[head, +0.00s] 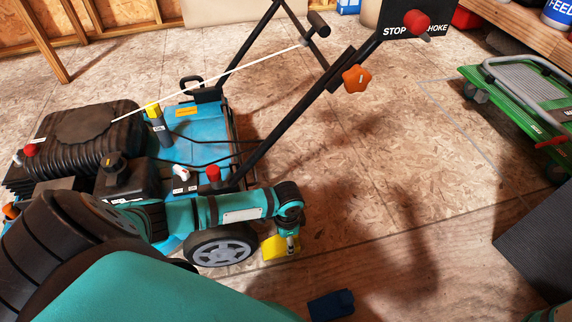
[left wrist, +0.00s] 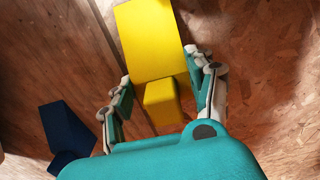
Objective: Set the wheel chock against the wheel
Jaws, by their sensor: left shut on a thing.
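The yellow wheel chock (head: 281,247) is just to the right of the mower's near rear wheel (head: 222,247), which has a black tyre and grey hub. Whether chock and tyre touch, or whether the chock rests on the floor, I cannot tell. My left gripper (head: 290,238) is above the chock, pointing down. In the left wrist view the left gripper (left wrist: 160,78) has its fingers on both sides of the chock (left wrist: 150,38) and is shut on it. The wheel does not show in that view. My right gripper is not in view.
The blue mower deck (head: 200,130) and its black handle (head: 300,105) stand beside my arm. A dark blue block (head: 331,304) lies on the floor near the chock; it also shows in the left wrist view (left wrist: 67,130). A green cart (head: 520,90) is at the right. The middle floor is clear.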

